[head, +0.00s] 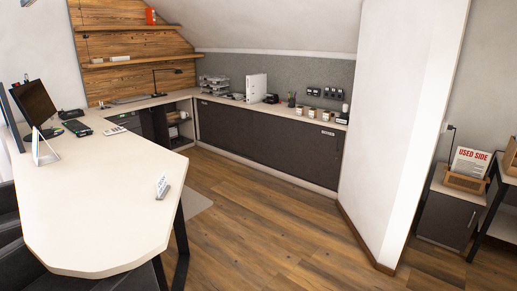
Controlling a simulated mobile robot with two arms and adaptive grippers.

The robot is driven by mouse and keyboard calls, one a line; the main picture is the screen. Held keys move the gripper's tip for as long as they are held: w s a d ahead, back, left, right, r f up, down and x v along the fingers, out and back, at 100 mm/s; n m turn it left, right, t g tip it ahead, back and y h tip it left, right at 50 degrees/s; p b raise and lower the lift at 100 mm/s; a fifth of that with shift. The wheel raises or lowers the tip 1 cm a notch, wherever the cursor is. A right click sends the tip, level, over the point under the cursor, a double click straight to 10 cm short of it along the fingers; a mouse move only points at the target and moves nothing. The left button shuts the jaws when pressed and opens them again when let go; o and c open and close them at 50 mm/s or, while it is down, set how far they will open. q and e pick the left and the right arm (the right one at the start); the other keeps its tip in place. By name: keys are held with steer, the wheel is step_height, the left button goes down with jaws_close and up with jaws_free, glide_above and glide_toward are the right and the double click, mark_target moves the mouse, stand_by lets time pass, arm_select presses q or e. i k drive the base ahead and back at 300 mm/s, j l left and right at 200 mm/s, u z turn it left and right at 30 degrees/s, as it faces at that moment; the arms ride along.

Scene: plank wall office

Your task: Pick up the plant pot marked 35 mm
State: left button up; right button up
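I cannot make out any plant pot marked 35 mm. Several small light containers with pale labels stand in a row on the far counter (230,99), among them a left one (299,110), a middle one (312,113) and a right one (326,116). They are too small to read or to tell whether they are pots. Neither of my grippers is in view.
A long pale desk (100,220) fills the left, with a monitor (36,104) and a small white sign (161,184). Wooden floor (260,225) is open between desk and white partition (395,120). At right, a cabinet (447,218) bears a crate (466,182) with a "USED SIDE" sign.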

mark_target(327, 114)
steer(key=i+j, duration=0.1)
steer(key=i, duration=2.55)
steer(key=i+j+z, duration=0.1)
steer(key=i+z, duration=0.2)
steer(key=i, duration=0.2)
steer(key=i+j+z, duration=0.25)
steer(key=i, duration=0.25)
steer(key=i+j+z, duration=0.3)
steer(key=i, duration=0.2)
